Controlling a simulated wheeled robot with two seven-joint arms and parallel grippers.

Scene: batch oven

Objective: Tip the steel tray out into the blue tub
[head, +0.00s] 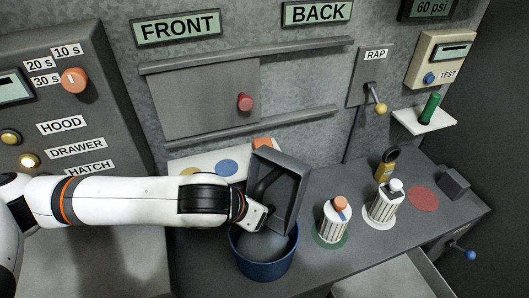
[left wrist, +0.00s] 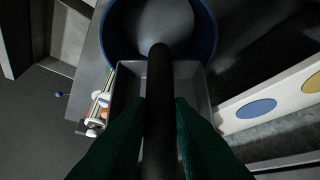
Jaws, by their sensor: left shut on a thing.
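The steel tray (head: 291,170) is a dark grey open box, tilted steeply above the blue tub (head: 262,268). Its open side faces the camera, and I see no loose pieces on its visible inside. My left gripper (head: 262,213) is shut on the tray's dark bar handle, which runs between the green fingers in the left wrist view (left wrist: 160,105). There the tray (left wrist: 197,88) lies beyond the fingers and overlaps the tub's rim (left wrist: 108,35). My right gripper is not in view.
Right of the tub stand two striped canisters, one with an orange top (head: 333,222) and one with a white top (head: 385,205). A yellow-and-black object (head: 386,165) and a dark block (head: 454,183) are behind. A white panel with coloured discs (head: 227,167) is behind my arm.

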